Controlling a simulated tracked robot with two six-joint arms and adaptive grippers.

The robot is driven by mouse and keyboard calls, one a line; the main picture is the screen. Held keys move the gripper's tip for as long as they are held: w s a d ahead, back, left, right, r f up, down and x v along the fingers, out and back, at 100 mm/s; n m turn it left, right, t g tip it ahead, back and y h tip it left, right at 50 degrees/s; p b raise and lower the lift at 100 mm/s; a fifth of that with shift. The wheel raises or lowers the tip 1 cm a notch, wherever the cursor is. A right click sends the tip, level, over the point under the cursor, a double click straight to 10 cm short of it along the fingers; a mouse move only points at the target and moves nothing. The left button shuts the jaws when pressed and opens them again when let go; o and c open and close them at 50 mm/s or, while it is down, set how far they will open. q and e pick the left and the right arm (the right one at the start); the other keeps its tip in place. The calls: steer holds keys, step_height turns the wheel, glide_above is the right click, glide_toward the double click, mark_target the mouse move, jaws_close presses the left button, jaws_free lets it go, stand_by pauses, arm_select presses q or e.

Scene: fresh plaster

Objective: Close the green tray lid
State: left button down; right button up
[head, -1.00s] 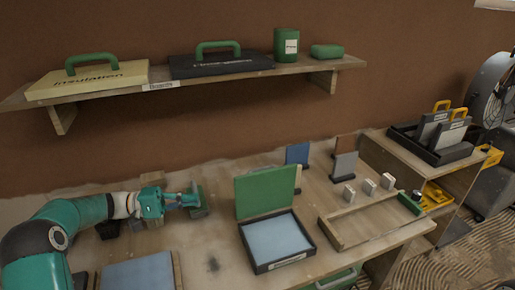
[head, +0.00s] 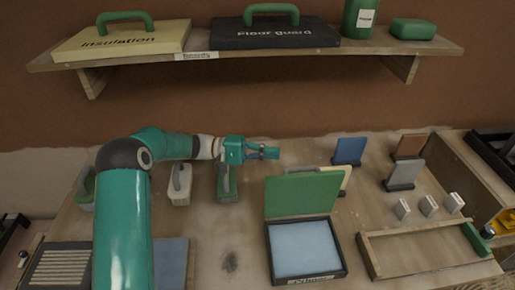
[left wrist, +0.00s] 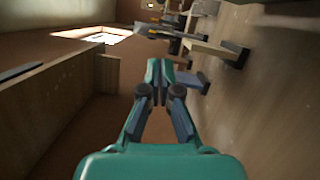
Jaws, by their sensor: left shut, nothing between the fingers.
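The green tray lid (head: 300,194) stands raised at the back edge of a dark tray (head: 341,262). The tray has a pale blue inside and a label on its front. My left gripper (head: 276,153) is shut and empty, up and to the left of the lid, apart from it in the picture. The left wrist view shows its fingers (left wrist: 160,68) together with nothing between them. My right gripper is in neither view.
A shelf (head: 300,54) with labelled cases runs along the wall above. Trowel-like tools (head: 227,186) stand left of the lid. A wooden frame (head: 375,258) and small pale blocks (head: 428,205) are at right.

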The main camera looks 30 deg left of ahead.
mark_target(300, 189)
arm_select(q)
steer(key=s+d+p, duration=0.2)
steer(key=d, duration=0.4)
steer(key=shift+s+r, duration=0.15)
steer(key=shift+r, duration=0.3)
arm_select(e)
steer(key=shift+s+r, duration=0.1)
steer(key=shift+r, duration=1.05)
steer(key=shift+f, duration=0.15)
